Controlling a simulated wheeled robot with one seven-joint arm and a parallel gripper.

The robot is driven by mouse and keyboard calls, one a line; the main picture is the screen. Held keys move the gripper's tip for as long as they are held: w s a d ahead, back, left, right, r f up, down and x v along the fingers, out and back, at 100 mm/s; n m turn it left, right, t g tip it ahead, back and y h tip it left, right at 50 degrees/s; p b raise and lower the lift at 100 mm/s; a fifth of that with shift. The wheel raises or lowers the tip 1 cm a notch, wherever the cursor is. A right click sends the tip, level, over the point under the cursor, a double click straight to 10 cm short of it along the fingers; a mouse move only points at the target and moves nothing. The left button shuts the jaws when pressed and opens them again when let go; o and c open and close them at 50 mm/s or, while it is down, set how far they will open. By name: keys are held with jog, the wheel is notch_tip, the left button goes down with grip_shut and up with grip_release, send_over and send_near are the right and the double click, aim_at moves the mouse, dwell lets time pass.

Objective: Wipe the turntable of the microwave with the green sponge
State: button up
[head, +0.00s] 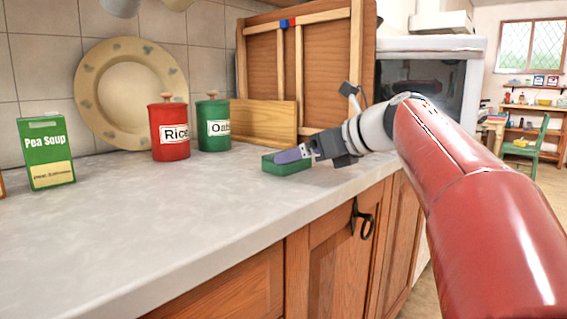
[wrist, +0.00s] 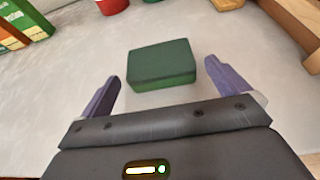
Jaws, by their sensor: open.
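The green sponge (head: 287,166) lies flat on the counter near its front edge. In the wrist view the sponge (wrist: 161,66) sits just ahead of my gripper, roughly centred between the purple fingers. My gripper (head: 291,155) is open and empty, low over the counter at the sponge; the fingers reach toward its near side, and I cannot tell whether they touch it. A white appliance with a dark glass front (head: 424,88) stands behind my arm at the right; I cannot tell whether it is the microwave. No turntable is visible.
On the counter (head: 130,225) stand a green Pea Soup box (head: 47,152), a red Rice canister (head: 170,131), a green canister (head: 213,125) and a large plate (head: 125,60). A wooden rack (head: 265,70) stands behind the sponge. The counter's left front is clear.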

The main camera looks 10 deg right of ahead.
jog(key=x, duration=0.5)
jog(key=shift+f+b, duration=0.1)
jog(key=shift+b, duration=0.2)
jog(key=shift+s, duration=0.1)
jog(key=c, duration=0.8)
jog(key=shift+o, duration=0.2)
notch_tip(320, 180, up, 20)
jog(key=p, duration=0.8)
jog(key=shift+p, duration=0.4)
